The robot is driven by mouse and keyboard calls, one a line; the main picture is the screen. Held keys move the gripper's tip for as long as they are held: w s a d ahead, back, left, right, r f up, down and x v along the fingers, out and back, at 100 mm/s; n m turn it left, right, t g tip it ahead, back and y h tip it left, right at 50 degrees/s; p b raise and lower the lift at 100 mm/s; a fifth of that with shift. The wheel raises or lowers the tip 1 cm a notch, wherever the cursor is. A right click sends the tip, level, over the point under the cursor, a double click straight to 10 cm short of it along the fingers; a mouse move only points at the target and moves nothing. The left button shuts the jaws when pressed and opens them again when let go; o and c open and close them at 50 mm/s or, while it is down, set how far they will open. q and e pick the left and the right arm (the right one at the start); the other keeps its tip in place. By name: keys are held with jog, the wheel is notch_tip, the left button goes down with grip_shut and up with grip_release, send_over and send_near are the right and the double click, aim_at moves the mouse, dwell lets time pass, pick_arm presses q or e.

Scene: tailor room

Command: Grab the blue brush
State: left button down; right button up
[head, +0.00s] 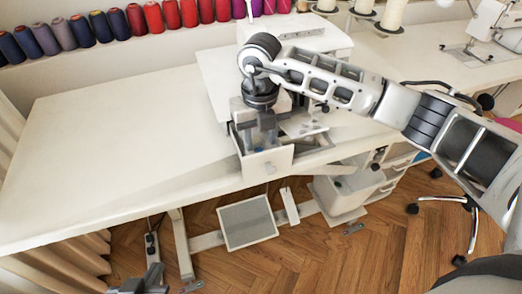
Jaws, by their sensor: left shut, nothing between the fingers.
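An open drawer box (267,167) with a pale front juts from the small cabinet on the white table. My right gripper (259,140) points down into this drawer, at the end of the arm from the right. Its fingertips are partly hidden behind the drawer front, and I cannot tell whether they hold anything. A small blue spot (258,149) shows between the fingers in the drawer; it may be part of the blue brush, but it is too small to tell. My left gripper (146,281) is shut and empty at the bottom edge, below the table.
The white table (120,140) is clear on the left. Coloured thread spools (135,20) line the rack behind. A sewing machine (492,30) stands at the far right. Below are a foot pedal (247,222), a white bin (347,192) and a table leg (181,245) near my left gripper.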

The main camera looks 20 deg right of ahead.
aim_at(260, 150)
jog(key=shift+f, duration=1.5)
grip_shut()
jog(key=shift+r, duration=0.1)
